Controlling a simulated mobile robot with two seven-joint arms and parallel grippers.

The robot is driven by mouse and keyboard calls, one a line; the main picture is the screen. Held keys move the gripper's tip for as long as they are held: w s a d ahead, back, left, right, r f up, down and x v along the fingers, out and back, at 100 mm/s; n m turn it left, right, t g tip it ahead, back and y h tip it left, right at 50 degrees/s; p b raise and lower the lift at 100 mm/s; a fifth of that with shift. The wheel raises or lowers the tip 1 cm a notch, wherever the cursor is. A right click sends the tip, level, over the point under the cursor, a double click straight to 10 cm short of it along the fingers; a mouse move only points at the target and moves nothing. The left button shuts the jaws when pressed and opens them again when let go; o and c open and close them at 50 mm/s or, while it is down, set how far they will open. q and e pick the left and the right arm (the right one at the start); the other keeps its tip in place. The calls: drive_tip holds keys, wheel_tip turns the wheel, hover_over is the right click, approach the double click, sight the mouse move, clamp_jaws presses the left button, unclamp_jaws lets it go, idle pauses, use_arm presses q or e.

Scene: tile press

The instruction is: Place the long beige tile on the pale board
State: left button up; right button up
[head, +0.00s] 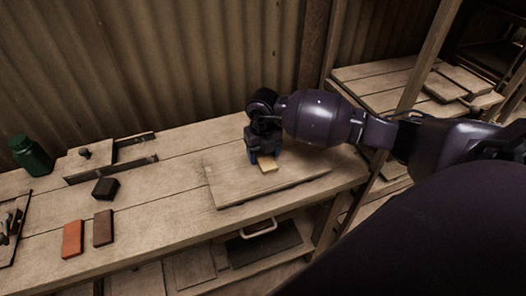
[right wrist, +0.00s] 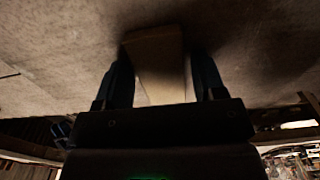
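The long beige tile (head: 268,167) lies on the pale board (head: 231,194) on the bench, near the board's back edge. My right gripper (head: 266,156) is above it, pointing down, with its blue fingers spread. In the right wrist view the tile (right wrist: 157,60) lies between the fingertips (right wrist: 161,62), slightly askew to them. A narrow gap shows beside the right-hand finger, so the gripper looks open around the tile. Part of the tile is hidden behind the gripper in the head view. My left gripper is not in view.
An orange tile (head: 72,239), a brown tile (head: 103,228) and a dark block (head: 105,188) lie at left. A wooden fixture with a knob (head: 85,154) and a green jar (head: 31,156) stand behind them. The bench between them and the board is clear.

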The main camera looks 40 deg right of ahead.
sight(263, 155)
drive_tip(key=shift+o, duration=0.7)
drive_tip(key=shift+r, duration=0.1)
wheel_tip(263, 155, up, 12)
drive_tip(key=p, duration=0.1)
drive_tip(key=shift+r, duration=0.1)
